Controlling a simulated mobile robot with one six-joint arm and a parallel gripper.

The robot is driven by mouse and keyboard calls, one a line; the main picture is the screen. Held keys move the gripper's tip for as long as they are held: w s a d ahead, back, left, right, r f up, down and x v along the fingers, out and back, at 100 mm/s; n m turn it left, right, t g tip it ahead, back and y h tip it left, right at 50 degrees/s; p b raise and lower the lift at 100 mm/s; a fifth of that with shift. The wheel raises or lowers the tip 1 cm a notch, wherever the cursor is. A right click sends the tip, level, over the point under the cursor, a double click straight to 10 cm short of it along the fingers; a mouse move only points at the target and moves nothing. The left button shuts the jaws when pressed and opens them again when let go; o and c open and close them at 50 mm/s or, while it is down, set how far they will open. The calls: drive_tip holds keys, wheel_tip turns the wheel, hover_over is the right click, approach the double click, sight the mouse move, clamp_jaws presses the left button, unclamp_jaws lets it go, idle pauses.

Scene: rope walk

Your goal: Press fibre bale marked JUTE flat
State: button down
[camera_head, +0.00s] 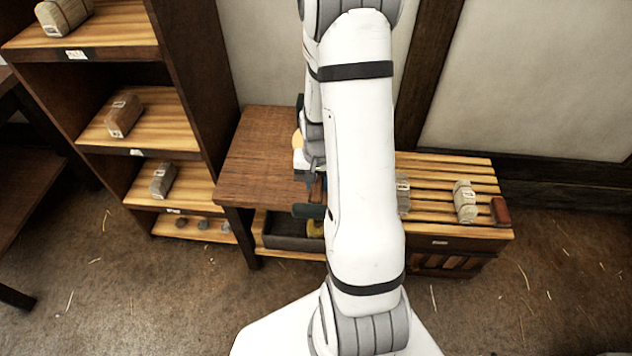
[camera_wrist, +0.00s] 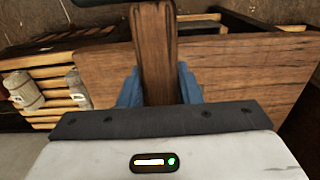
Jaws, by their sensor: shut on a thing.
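My gripper (camera_wrist: 159,88) has its blue fingers shut on an upright brown wooden bar (camera_wrist: 156,50) with a dark top end. In the head view my gripper (camera_head: 314,184) is by the brown wooden table (camera_head: 250,155), mostly hidden behind my arm. Two pale bales lie on a slatted bench: the right bale (camera_head: 465,202) is in full view, the left bale (camera_head: 403,195) is partly covered by my arm. Both also show at the left of the wrist view (camera_wrist: 23,90). Their tags are too small to read, so I cannot tell which is JUTE.
A shelf unit (camera_head: 185,80) at left holds a top bale (camera_head: 65,16), a brown bale (camera_head: 123,116) and a grey bale (camera_head: 163,180). A dark tray (camera_head: 290,232) sits below the table. A reddish block (camera_head: 500,211) is at the bench's right end. Floor in front is mostly clear.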

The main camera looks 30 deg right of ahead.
wheel_tip(320, 180, down, 2)
drive_tip(key=shift+a+f+t+b, duration=0.1)
drive_tip(key=shift+t+b, duration=0.2)
drive_tip(key=shift+b, duration=0.9)
drive_tip(key=shift+s, duration=0.15)
drive_tip(key=c, duration=1.2)
unclamp_jaws()
drive_tip(key=shift+c, duration=0.2)
drive_tip(key=shift+o, duration=1)
drive_tip(key=shift+s+a+r+p, duration=0.1)
drive_tip(key=shift+r+p, duration=0.15)
drive_tip(key=shift+r, duration=1.75)
drive_tip(key=shift+a+r+p, duration=0.1)
drive_tip(key=shift+r+p, duration=0.15)
drive_tip(key=shift+r, duration=1.7)
